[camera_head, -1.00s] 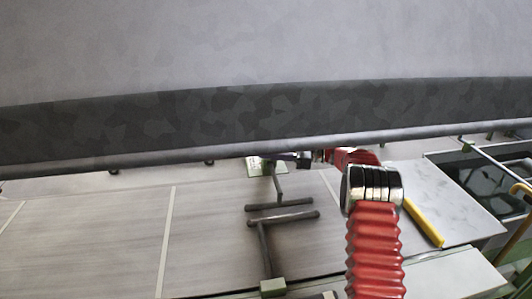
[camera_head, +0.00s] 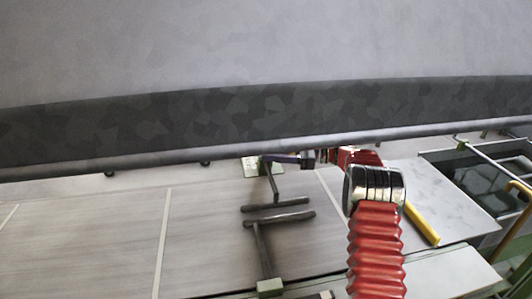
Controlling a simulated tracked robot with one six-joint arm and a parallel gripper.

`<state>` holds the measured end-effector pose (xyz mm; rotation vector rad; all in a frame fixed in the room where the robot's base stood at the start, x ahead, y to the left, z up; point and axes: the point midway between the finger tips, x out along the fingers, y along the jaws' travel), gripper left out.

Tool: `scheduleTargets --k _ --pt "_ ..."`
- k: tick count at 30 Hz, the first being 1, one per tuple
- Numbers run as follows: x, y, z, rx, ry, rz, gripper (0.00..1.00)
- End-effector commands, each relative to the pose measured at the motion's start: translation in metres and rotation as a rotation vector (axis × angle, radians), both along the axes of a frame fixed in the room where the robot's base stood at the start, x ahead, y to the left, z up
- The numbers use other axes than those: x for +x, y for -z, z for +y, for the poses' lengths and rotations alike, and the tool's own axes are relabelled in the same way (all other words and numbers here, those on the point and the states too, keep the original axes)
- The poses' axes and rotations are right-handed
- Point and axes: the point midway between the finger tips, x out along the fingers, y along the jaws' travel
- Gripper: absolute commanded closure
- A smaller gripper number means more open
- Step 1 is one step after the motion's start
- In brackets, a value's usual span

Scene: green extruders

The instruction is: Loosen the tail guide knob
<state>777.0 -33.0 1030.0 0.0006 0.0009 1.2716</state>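My gripper (camera_head: 284,159) is at the end of my red arm, small and dark, pointing left just under the long grey rail. Its tip is close to a small pale green-and-white bracket (camera_head: 251,166) at the top of a dark guide post. Whether it touches the bracket or the post cannot be told. No knob can be clearly made out; it may be hidden or too small at this spot. The guide has two dark horizontal bars (camera_head: 277,206) on bent rods, the lower rod ending in a green block (camera_head: 270,288).
The long grey rail (camera_head: 200,158) and dark camouflage-like band (camera_head: 180,125) run across just above my gripper. Pale panels (camera_head: 90,240) lie to the left. At right are a yellow bar (camera_head: 422,225), a dark open-framed box (camera_head: 480,185) and a yellow handrail (camera_head: 522,188).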

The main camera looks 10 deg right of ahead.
Motion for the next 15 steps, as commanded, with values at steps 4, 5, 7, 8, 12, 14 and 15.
scheduleTargets --k 4,5,7,8,12,14,15 --pt "-0.007 0.000 -0.026 0.000 0.004 0.000 0.52" --pt "-0.009 0.000 -0.031 0.000 0.003 0.000 0.52" --pt "-0.012 0.000 -0.043 -0.001 0.003 -0.001 0.52" --pt "-0.014 0.001 -0.048 -0.001 0.004 -0.001 0.52" --pt "-0.021 0.001 -0.072 0.000 0.004 -0.001 0.52" --pt "-0.024 0.001 -0.081 0.000 0.003 0.000 0.52" --pt "-0.026 0.001 -0.086 0.000 0.003 0.001 0.52"
